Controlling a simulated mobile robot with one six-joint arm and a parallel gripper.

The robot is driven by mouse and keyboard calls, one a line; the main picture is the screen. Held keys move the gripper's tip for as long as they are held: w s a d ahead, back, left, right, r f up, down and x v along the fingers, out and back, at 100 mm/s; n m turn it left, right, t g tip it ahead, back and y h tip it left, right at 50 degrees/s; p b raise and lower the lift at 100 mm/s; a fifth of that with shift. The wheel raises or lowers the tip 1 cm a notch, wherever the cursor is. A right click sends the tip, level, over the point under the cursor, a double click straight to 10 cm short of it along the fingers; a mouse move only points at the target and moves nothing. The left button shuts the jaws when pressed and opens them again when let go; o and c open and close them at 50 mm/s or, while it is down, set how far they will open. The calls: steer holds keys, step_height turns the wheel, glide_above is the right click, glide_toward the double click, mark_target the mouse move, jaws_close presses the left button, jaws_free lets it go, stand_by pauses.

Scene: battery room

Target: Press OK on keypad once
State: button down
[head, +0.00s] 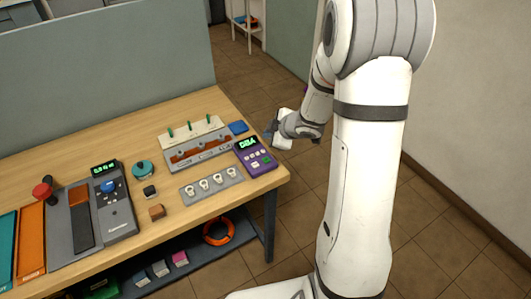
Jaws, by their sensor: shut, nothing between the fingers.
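The purple keypad (266,165) lies at the right end of the wooden table. My gripper (269,135) is at the table's right edge, just above and right of the keypad's display in the picture. It is small and partly turned away, shut and empty. I see no contact between it and the keypad.
A blue pad (238,128), a grey rail block (190,155) and a grey plate with several white knobs (211,184) sit near the keypad. A grey console with a blue button (116,213) stands further left. A green partition (110,75) backs the table.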

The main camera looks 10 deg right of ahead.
steer(key=shift+f, duration=0.15)
steer(key=b, duration=0.8)
glide_above(269, 161)
step_height(269, 161, down, 7)
steer(key=shift+f, duration=0.15)
steer(key=shift+f+b, duration=0.45)
steer(key=shift+f, duration=0.2)
stand_by(1.2)
steer(key=shift+f, duration=0.4)
steer(key=shift+f+b, duration=0.45)
steer(key=shift+b, duration=0.1)
stand_by(0.4)
steer(key=shift+r, duration=0.15)
steer(key=shift+r+p, duration=0.75)
steer(key=shift+p, duration=0.2)
